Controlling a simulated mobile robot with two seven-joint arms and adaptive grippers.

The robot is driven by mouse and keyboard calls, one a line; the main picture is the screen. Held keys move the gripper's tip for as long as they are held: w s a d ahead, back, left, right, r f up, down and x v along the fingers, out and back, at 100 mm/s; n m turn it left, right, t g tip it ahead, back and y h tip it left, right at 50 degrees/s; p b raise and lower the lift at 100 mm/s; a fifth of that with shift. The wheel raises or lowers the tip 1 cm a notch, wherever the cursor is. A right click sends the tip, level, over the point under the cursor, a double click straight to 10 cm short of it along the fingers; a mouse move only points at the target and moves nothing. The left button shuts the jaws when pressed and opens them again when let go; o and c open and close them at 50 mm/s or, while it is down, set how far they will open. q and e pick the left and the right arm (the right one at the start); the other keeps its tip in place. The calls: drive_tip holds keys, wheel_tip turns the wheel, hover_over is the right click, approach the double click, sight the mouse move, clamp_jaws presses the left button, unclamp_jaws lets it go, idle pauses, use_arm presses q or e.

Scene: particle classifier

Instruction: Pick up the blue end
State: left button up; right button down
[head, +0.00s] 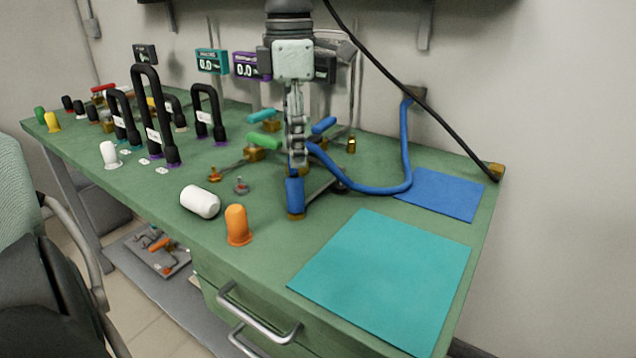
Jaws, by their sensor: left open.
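The blue end (294,193) is a short blue cylinder with a brass tip at its bottom, standing upright near the middle of the green bench. A blue hose (375,190) loops from behind my gripper to a brass fitting at the wall; its join to the blue end is hidden. My left gripper (298,160) hangs pointing down directly above the blue end, its fingers seen nearly edge-on. It is open, and whether the fingertips touch the blue end cannot be told. My right gripper is not in view.
Valves with a green handle (265,140) and a blue handle (324,125) are behind. Black tube loops (152,120) stand left. A teal mat (385,280) lies front right.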

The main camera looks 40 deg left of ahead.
sight(295, 179)
use_arm(q)
drive_tip(key=shift+a+f, duration=0.1)
drive_tip(key=shift+f, duration=0.2)
drive_tip(key=f, duration=0.6)
drive_tip(key=shift+s+f+p, duration=0.25)
drive_tip(key=shift+f+p, duration=0.05)
drive_tip(key=shift+f, duration=0.05)
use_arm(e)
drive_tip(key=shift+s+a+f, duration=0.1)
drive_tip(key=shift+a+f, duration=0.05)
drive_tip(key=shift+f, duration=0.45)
use_arm(q)
drive_tip(key=shift+c, duration=0.6)
clamp_jaws()
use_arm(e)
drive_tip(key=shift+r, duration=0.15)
